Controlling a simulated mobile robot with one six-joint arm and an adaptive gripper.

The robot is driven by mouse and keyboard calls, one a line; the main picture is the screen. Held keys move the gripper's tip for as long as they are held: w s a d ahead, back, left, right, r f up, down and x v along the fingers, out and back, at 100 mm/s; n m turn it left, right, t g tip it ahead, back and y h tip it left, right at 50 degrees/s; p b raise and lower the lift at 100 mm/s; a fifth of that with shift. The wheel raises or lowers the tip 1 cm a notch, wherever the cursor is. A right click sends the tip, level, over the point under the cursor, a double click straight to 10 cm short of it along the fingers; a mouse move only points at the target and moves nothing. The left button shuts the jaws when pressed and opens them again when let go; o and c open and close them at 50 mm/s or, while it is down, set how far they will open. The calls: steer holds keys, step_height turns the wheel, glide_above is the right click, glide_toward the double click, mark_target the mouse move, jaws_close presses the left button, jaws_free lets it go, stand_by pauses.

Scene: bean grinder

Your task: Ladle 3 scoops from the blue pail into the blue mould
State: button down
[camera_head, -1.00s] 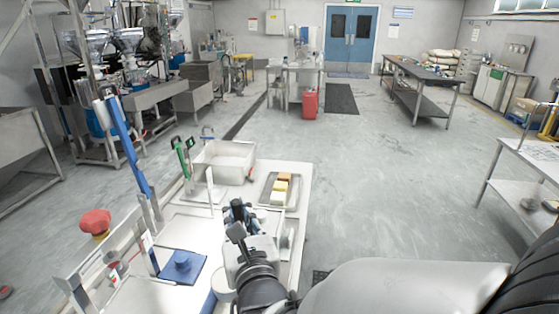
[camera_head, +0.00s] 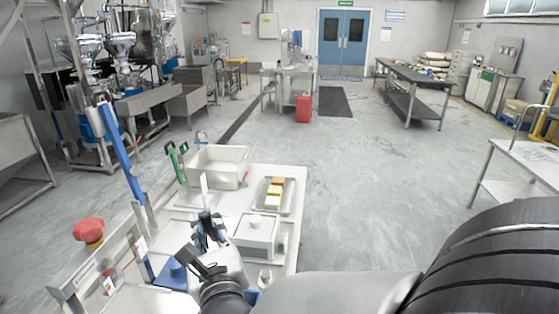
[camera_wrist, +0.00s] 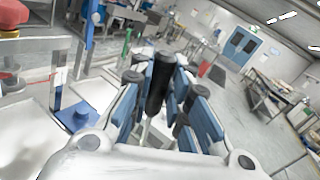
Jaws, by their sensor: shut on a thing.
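My gripper (camera_head: 208,228) is above the left part of the white worktop in the head view. In the wrist view, the blue-padded fingers of my gripper (camera_wrist: 160,88) close around an upright black handle (camera_wrist: 158,78), which looks like the ladle's. The ladle's bowl is hidden. A flat blue piece with a raised round middle (camera_head: 173,272) lies just left of my gripper, partly covered by the arm. It also shows in the wrist view (camera_wrist: 77,117). I cannot tell if it is the mould. I cannot make out the blue pail for sure; a blue edge (camera_head: 252,298) shows beside my arm.
A white box with a knob (camera_head: 257,232) stands right of my gripper. Behind are a tray (camera_head: 288,204) with yellow and white blocks and a large pale bin (camera_head: 218,158). A red mushroom button (camera_head: 88,229) and a blue upright post (camera_head: 122,155) stand at the left.

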steer(key=s+a+f+n+p, duration=0.1)
steer(key=s+a+f+n, duration=0.2)
steer(key=a+f+n, duration=0.2)
steer(key=s+a+f+n+p, duration=0.2)
steer(key=a+f+n, duration=0.3)
steer(key=a, duration=0.6)
steer(key=shift+s+n, duration=0.85)
steer(key=shift+n, duration=0.05)
stand_by(0.5)
